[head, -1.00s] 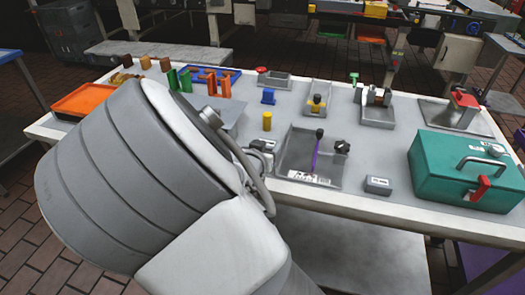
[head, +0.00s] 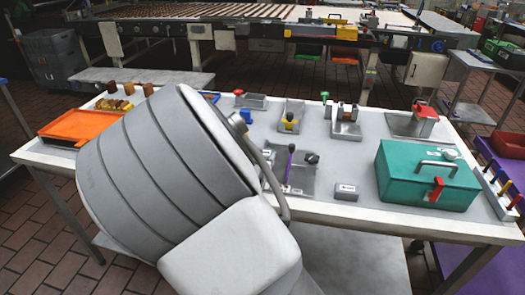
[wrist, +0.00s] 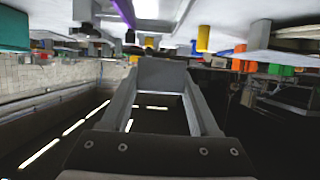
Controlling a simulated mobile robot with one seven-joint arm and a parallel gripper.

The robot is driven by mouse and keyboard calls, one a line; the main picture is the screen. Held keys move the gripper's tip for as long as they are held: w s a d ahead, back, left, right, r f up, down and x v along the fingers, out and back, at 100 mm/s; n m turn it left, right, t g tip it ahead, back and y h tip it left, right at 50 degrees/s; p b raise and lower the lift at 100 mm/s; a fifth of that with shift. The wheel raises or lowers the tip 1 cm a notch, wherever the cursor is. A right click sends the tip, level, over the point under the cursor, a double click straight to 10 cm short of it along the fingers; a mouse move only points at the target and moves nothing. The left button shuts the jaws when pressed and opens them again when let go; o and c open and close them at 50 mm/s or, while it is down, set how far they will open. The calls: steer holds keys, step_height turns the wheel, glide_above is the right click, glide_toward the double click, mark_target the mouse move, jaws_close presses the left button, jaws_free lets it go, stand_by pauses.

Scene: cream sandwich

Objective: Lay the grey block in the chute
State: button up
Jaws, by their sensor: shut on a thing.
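In the wrist view, which is upside down, my gripper (wrist: 163,84) is shut on a grey block (wrist: 162,71) that spans the space between its fingertips. The block is clear of the table. In the head view my arm hides the gripper and the block. No piece is plainly the chute. A grey slab (wrist: 258,40) shows at the right of the wrist view, and I cannot tell whether it belongs to it. In the head view a grey tray (head: 300,189) with a purple-handled tool stands just right of my arm.
A teal toolbox (head: 400,186) stands at the table's right, with a small labelled grey box (head: 345,191) left of it. An orange tray (head: 75,124) is at the far left. Grey fixtures (head: 347,129) line the back. A yellow cylinder (wrist: 203,38) is near the gripper.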

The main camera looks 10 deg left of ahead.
steer(key=s+d+r+m+h+p, duration=0.1)
steer(key=s+d+r+p, duration=0.1)
steer(key=d, duration=0.9)
steer(key=s+d+r+m+h+p, duration=0.1)
steer(key=s+d+r+p, duration=0.1)
steer(key=d, duration=0.9)
step_height(320, 180, up, 2)
steer(key=shift+s+d+r+g+h, duration=0.2)
steer(key=shift+s+d+g+h, duration=0.15)
steer(key=shift+s, duration=0.55)
